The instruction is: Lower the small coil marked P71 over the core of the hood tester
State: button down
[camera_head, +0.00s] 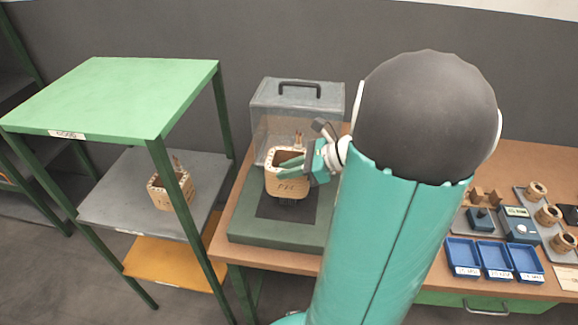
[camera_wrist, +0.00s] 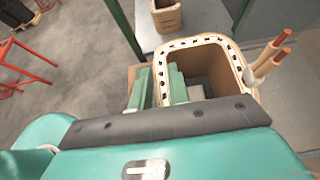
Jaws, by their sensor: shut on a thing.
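My gripper (camera_head: 300,168) is shut on the wall of a tan, square-ringed coil (camera_head: 288,187), one finger inside its opening. Its marking faces the head camera but is too small to read surely. Two copper-tipped leads stand up from it; in the wrist view the coil (camera_wrist: 238,82) shows its open top and dotted rim. The hood tester has a green base (camera_head: 250,230) with a dark pad, and a clear grey hood (camera_head: 270,98) with a handle at its back. The coil is upright over the pad. The core is mostly hidden; I cannot tell whether the coil surrounds it.
A green-topped rack (camera_head: 120,90) stands left, with another tan coil (camera_head: 172,188) on its grey shelf and an orange shelf below. On the wooden bench right are blue trays (camera_head: 462,258), small instruments (camera_head: 518,228) and several small coils (camera_head: 537,191). My arm hides the bench's middle.

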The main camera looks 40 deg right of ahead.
aim_at(289, 189)
jog(key=shift+f, duration=0.7)
jog(key=shift+f, duration=0.35)
dwell(0.4)
jog(key=shift+f, duration=1.45)
jog(key=shift+f, duration=0.15)
jog(key=shift+f, duration=0.85)
jog(key=c, duration=1.3)
grip_release()
jog(key=shift+o, duration=0.2)
jog(key=shift+d, duration=0.1)
